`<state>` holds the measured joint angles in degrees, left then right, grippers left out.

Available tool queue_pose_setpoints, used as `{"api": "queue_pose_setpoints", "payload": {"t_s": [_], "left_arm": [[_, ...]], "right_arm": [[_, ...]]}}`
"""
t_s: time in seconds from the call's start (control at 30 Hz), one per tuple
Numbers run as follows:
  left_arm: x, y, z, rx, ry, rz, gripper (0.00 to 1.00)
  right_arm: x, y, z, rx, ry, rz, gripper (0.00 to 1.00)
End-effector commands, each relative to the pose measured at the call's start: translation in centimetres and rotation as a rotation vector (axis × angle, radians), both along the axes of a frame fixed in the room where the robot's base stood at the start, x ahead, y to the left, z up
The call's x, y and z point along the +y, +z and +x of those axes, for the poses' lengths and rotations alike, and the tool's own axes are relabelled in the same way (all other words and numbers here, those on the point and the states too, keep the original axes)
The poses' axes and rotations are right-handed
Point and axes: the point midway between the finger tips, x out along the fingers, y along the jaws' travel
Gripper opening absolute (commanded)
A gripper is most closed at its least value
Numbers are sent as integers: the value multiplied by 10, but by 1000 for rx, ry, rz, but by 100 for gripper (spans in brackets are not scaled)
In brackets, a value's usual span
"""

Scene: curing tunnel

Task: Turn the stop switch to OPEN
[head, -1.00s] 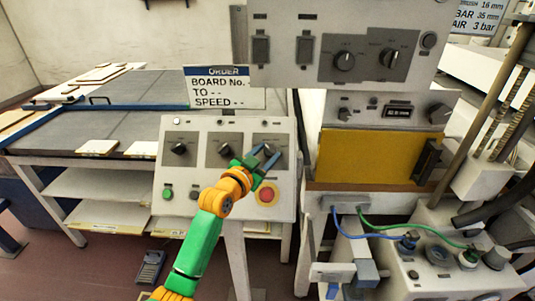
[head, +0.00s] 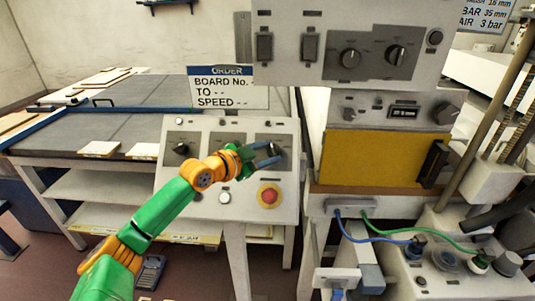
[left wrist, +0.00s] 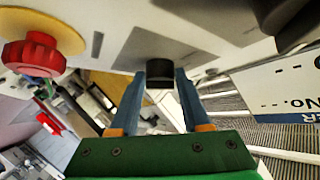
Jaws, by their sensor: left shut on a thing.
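The sloped control panel (head: 222,168) has three black rotary switches in a row. The left switch (head: 181,149) is in plain sight, and the middle one is mostly hidden behind my gripper. My left gripper (head: 270,156) is at the rightmost rotary switch (head: 273,148). In the left wrist view the two blue fingers of the left gripper (left wrist: 160,84) stand on either side of the black knob of this switch (left wrist: 160,72) and are shut on it. The lettering around it is too small to read. My right gripper is not in view.
A red emergency button (head: 269,194) on a yellow base sits just below the gripper; it is close beside it in the left wrist view (left wrist: 35,52). An order sign (head: 228,88) stands above the panel. A yellow-fronted machine (head: 368,158) stands to the right.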

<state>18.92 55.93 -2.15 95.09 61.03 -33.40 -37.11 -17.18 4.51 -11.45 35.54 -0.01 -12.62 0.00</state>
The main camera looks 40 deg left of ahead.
Motion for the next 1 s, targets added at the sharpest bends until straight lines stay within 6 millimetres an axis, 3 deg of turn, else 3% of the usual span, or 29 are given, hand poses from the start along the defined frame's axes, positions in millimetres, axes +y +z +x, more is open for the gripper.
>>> {"api": "queue_pose_setpoints", "payload": {"t_s": [0.2, 0.23, 0.33, 0.67, 1.0], "left_arm": [[0, 1, 0, -3, 0, -2, 0], [0, 1, 0, -3, 0, -2, 50], [0, 1, 0, -3, 0, -2, 76], [1, 0, -1, -2, 1, -1, 76], [6, 4, -43, 3, 0, 3, 76]], "right_arm": [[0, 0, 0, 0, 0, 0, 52], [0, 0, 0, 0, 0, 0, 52], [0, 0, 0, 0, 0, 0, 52], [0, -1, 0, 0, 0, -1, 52], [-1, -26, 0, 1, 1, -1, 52]]}}
